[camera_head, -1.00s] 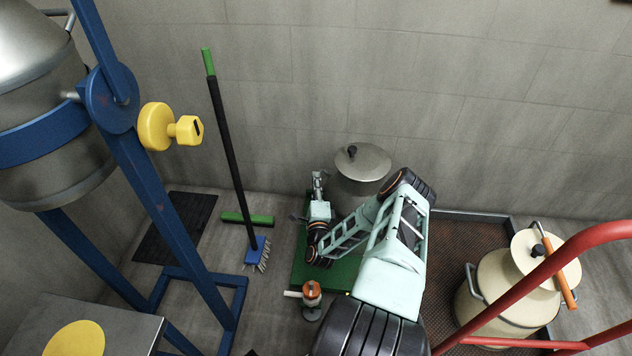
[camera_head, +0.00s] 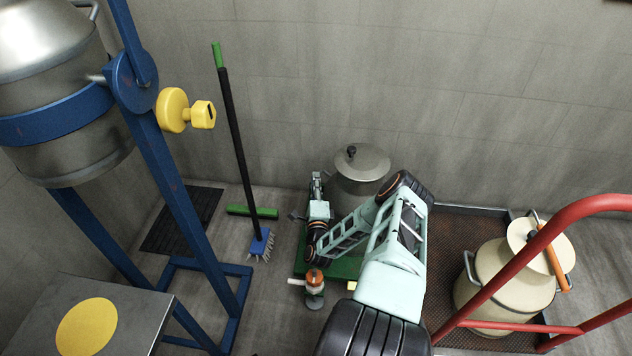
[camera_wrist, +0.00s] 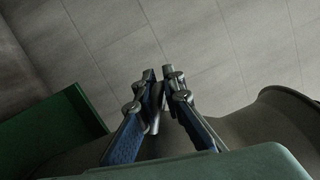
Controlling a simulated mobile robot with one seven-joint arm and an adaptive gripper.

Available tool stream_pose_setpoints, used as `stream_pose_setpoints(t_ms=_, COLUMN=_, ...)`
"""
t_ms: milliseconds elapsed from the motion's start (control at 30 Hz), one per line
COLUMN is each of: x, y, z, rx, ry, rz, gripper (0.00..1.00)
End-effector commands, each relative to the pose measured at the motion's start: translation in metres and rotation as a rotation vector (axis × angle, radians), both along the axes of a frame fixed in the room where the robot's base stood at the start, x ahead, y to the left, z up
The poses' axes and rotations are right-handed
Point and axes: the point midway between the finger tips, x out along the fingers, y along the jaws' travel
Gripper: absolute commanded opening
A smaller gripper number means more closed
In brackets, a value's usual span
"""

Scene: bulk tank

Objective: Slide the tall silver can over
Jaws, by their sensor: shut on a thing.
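The tall silver can (camera_head: 360,160), with a domed lid and a dark knob, stands upright near the back wall on a green platform (camera_head: 340,268). My arm hides most of its lower body. My gripper (camera_head: 316,190) is at the can's left side. In the wrist view my gripper (camera_wrist: 161,92) has its blue fingers close together around a grey metal bar, apparently the can's side handle. The can's dark grey body (camera_wrist: 275,125) curves past at the right there. The exact contact is partly hidden by the fingers.
A cream can (camera_head: 495,290) on a brown grate stands right, behind a red rail (camera_head: 520,262). A small orange-topped object (camera_head: 315,287) is by the platform's front edge. A broom (camera_head: 238,150) and blue frame (camera_head: 180,200) are left; floor between them is partly clear.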

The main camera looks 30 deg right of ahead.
Motion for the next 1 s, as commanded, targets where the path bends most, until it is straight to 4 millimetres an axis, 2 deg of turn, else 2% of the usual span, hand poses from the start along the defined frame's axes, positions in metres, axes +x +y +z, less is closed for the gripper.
stream_pose_setpoints(t_ms=33, x=0.000, y=0.000, z=0.001, rx=-0.001, ry=-0.002, rz=0.000, gripper=0.00)
stream_pose_setpoints(t_ms=67, x=0.000, y=0.000, z=0.001, rx=-0.001, ry=-0.002, rz=0.000, gripper=0.09)
stream_pose_setpoints(t_ms=233, x=0.000, y=0.000, z=0.001, rx=0.000, ry=-0.001, rz=0.000, gripper=0.28)
stream_pose_setpoints(t_ms=567, x=-0.002, y=0.001, z=0.000, rx=0.000, ry=0.000, rz=0.000, gripper=0.28)
stream_pose_setpoints(t_ms=1000, x=-0.057, y=0.033, z=-0.005, rx=0.000, ry=0.001, rz=0.000, gripper=0.28)
